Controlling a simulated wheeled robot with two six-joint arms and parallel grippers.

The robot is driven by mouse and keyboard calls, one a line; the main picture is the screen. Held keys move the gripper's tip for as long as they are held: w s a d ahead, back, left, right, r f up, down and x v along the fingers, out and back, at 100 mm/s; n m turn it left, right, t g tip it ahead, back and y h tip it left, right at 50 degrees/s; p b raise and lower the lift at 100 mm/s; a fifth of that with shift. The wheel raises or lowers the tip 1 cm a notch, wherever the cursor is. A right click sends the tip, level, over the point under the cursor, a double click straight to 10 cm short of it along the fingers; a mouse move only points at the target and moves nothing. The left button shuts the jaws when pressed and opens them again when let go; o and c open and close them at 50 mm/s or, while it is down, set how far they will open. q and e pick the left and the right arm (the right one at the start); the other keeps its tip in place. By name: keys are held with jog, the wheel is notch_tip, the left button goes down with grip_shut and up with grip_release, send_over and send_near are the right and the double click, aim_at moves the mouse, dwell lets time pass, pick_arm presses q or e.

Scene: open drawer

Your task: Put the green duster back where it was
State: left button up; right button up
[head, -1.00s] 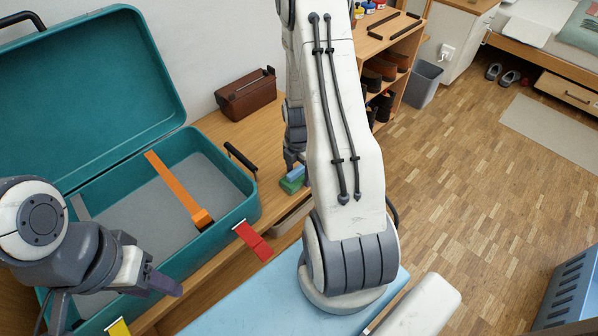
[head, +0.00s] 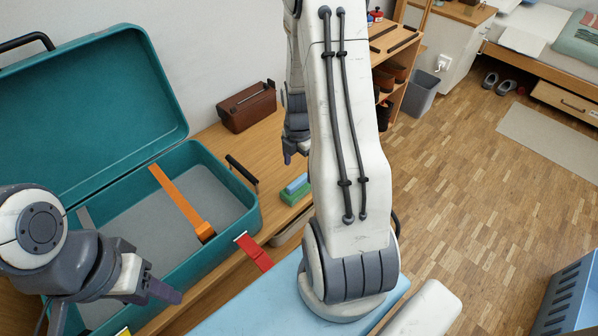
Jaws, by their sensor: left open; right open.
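A small block, green below and blue on top, which looks like the green duster (head: 296,197), lies on the wooden tabletop (head: 272,160) near its front edge, right of the teal suitcase. My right gripper (head: 290,157) is above and behind the duster, apart from it. It is open and empty, partly hidden by my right arm. My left gripper (head: 112,303) is at the lower left, over the front of the suitcase. It is open, with nothing seen between its fingers. Part of a drawer (head: 288,228) shows under the table edge, mostly hidden by my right arm.
A brown box (head: 247,107) stands at the back. The floor at right is mostly clear.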

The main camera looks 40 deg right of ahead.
jog(key=shift+r, duration=0.6)
jog(key=s+a+r+m, duration=0.1)
jog(key=a+r+m, duration=0.3)
jog(key=a, duration=0.6)
jog(key=a+r+m, duration=0.1)
jog(key=a+r, duration=0.5)
jog(key=a, duration=0.4)
jog(key=s+a+r+m, duration=0.3)
jog(key=s+a, duration=0.2)
jog(key=s, duration=0.2)
jog(key=s+a+r+m+y, duration=0.1)
jog(key=s+a+r+m, duration=0.2)
jog(key=s+a, duration=0.2)
jog(key=s, duration=0.3)
jog(key=shift+a+r+m, duration=0.25)
jog(key=shift+a+m, duration=0.05)
jog(key=shift+a, duration=0.05)
notch_tip(320, 180, up, 24)
jog(key=p, duration=2.4)
